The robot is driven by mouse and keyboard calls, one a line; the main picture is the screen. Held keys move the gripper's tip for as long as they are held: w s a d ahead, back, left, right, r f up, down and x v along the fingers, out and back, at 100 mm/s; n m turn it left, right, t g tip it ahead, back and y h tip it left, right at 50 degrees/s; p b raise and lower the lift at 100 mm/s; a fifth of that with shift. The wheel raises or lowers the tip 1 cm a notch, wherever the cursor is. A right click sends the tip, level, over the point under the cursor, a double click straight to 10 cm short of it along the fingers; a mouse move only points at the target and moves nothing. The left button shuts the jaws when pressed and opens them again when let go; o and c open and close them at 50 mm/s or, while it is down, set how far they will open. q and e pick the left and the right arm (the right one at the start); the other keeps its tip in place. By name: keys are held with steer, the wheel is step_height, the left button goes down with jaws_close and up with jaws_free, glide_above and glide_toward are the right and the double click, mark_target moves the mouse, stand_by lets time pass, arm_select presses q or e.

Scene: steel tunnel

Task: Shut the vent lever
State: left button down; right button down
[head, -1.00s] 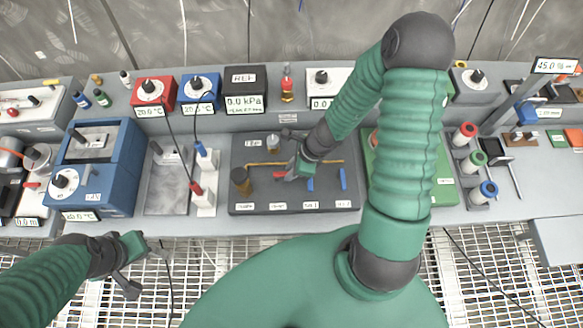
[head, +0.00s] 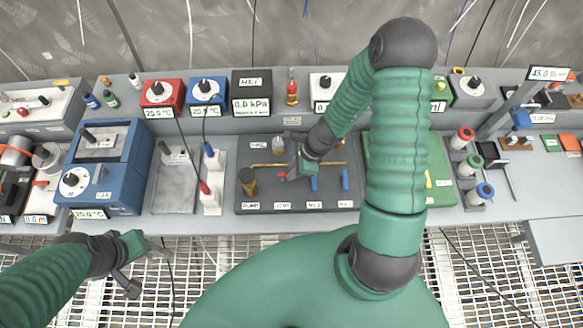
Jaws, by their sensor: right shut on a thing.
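The vent lever (head: 282,177) is a small red handle on the dark grey valve panel (head: 262,200), above a row of white labels. Only its left end shows, as my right gripper covers the rest. My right gripper (head: 289,174) is at the lever, shut on it, with the forearm reaching in from the upper right. Two blue levers, a left one (head: 314,184) and a right one (head: 345,180), stand to the right of it and point toward me. A brass pipe runs behind them. My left gripper (head: 145,265) is open and empty over the floor grating, in front of the bench.
A brown-topped cylinder (head: 247,180) stands left of the lever. A black pressure display (head: 252,95) reads 0.0 kPa behind the panel. A white stand (head: 210,190) with red and blue probes and a blue box (head: 103,165) are further left. A green board (head: 440,172) lies right.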

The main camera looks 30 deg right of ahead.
steer(key=shift+d, duration=0.15)
steer(key=c, duration=1.4)
jaws_free()
steer(key=p+v, duration=0.3)
steer(key=v, duration=1.3)
steer(key=shift+d+r, duration=0.2)
steer(key=shift+r, duration=0.1)
steer(key=shift+s, duration=0.1)
